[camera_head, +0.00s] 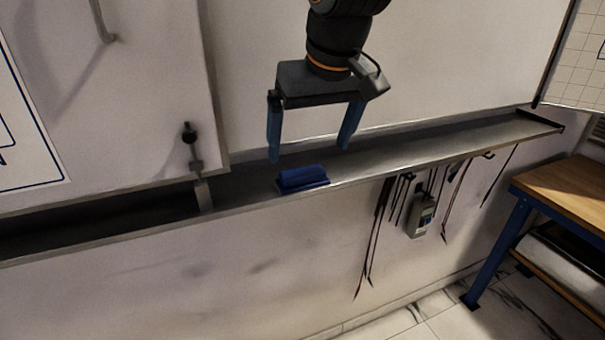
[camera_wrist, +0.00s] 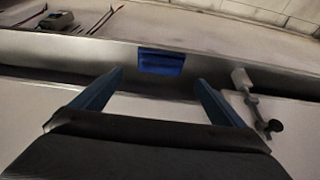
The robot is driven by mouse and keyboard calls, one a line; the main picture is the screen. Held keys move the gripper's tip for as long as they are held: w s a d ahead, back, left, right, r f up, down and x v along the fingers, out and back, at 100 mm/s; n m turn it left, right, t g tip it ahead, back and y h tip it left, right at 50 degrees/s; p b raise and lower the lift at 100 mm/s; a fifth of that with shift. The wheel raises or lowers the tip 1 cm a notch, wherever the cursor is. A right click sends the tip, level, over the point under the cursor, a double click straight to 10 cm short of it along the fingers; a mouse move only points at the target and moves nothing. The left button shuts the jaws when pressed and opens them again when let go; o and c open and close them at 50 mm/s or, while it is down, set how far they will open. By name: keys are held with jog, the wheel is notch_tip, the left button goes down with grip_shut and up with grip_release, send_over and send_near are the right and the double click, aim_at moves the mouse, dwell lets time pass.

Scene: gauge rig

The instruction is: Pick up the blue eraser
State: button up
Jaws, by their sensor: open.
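The blue eraser (camera_head: 302,178) lies on the narrow grey metal ledge (camera_head: 400,150) along the wall, near its front edge. It also shows in the wrist view (camera_wrist: 161,62), ahead of the fingertips and between their lines. My gripper (camera_head: 308,152) is open and empty, with two blue fingers pointing down. In the head view it hangs above the eraser, one finger to each side in the picture. In the wrist view the fingertips (camera_wrist: 157,76) are apart from the eraser.
A latch (camera_head: 192,150) stands at the ledge left of the eraser, by a white panel (camera_head: 110,90). Cables and a handheld meter (camera_head: 421,214) hang below the ledge on the right. A wooden-topped workbench (camera_head: 565,185) stands at far right. The ledge right of the eraser is clear.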

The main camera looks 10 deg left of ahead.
aim_at(303, 171)
jog(key=shift+p+x, duration=1.15)
jog(key=shift+x, duration=2.6)
jog(key=shift+w+a, duration=0.1)
jog(key=c, duration=1.1)
jog(key=shift+c, duration=0.2)
jog(key=shift+r, duration=0.1)
notch_tip(303, 171, up, 10)
jog(key=b, duration=0.2)
